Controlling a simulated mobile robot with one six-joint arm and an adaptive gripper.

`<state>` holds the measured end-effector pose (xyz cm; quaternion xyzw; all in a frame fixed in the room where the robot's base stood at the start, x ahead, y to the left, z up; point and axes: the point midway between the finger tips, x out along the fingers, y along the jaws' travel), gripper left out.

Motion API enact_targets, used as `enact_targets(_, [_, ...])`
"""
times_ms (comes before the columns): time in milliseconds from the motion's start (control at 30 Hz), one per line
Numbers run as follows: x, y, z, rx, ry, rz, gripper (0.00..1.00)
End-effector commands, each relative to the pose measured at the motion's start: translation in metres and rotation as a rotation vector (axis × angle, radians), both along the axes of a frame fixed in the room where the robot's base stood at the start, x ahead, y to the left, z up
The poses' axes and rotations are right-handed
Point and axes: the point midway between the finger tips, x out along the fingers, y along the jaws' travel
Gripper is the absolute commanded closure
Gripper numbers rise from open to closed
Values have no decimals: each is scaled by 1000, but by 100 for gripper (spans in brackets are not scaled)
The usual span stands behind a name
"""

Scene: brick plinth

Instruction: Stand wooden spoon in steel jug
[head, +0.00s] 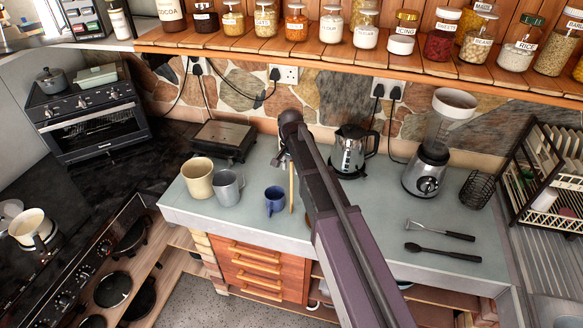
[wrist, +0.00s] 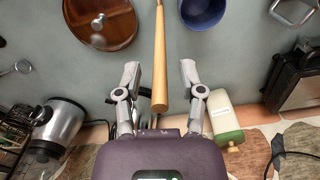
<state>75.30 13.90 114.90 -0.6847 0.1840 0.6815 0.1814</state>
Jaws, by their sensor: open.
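The wooden spoon (head: 291,188) shows as a thin tan handle just left of my arm, close beside the blue mug. In the wrist view its handle (wrist: 160,50) runs between my open fingers, with a gap on each side; its far end leaves the top of the frame. My gripper (wrist: 161,76) is open around the handle; in the head view the gripper (head: 283,158) is partly hidden by my arm. The steel jug (head: 228,187), grey with a side handle, stands left of the blue mug; part of it shows in the wrist view (wrist: 294,12).
The blue mug (head: 275,201) stands between jug and spoon. A cream pot (head: 197,178) is left of the jug. A black grill (head: 224,140), kettle (head: 350,150) and blender (head: 428,165) stand behind. Two dark utensils lie at right.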

Motion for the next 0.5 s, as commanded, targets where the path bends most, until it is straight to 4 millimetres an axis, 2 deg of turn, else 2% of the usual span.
enact_targets(33, [0, 0, 8, 0, 0, 0, 49])
enact_targets(500, [0, 0, 48, 0, 0, 0, 49])
